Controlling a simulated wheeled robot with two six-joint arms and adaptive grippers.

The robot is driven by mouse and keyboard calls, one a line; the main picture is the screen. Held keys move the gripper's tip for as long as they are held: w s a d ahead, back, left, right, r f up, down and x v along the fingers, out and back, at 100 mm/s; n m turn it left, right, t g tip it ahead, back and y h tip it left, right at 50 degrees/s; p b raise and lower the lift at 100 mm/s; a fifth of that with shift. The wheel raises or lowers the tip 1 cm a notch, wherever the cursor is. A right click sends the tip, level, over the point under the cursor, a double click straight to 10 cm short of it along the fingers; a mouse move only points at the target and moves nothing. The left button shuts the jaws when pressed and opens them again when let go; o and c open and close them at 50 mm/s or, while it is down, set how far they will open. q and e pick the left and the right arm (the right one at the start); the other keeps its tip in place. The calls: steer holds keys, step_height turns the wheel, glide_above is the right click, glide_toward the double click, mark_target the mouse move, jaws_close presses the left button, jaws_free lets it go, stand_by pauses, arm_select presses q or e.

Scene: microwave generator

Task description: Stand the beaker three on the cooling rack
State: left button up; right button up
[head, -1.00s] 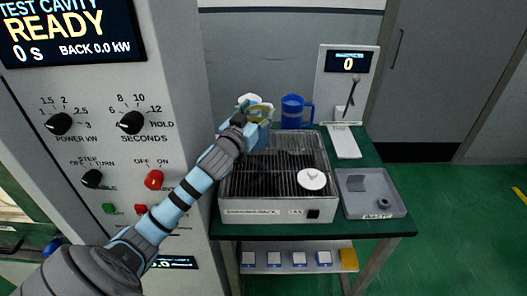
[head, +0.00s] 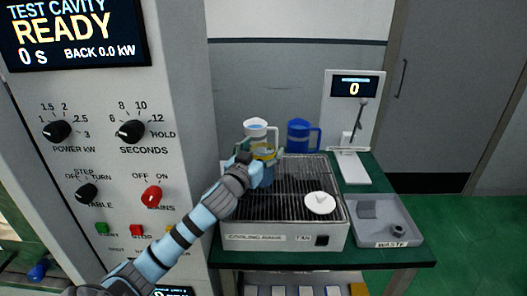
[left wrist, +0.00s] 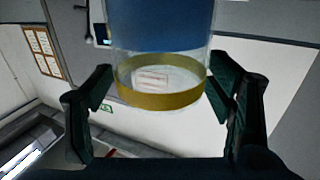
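A clear beaker with a yellow band and blue contents (head: 264,178) is upright in my left gripper (head: 262,157), at the back left of the cooling rack in the head view. In the left wrist view the beaker (left wrist: 160,85) fills the space between the two dark fingers of my left gripper (left wrist: 160,92), which press on its sides near the yellow band. The cooling rack (head: 285,236) is a grey box with a dark wire grid. The beaker's base is low over the grid; I cannot tell whether it touches. My right gripper is not in view.
A white jug (head: 256,128) stands just behind the beaker, and a blue jug (head: 299,136) is right of it. A white lid-like disc (head: 320,203) lies on the rack's front right. A waste tray (head: 398,232) and a scale (head: 351,168) are at the right. The grid's middle is clear.

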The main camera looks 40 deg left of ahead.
arm_select(q)
steer(key=v, duration=1.2)
steer(key=shift+p, duration=0.35)
steer(key=shift+d, duration=0.1)
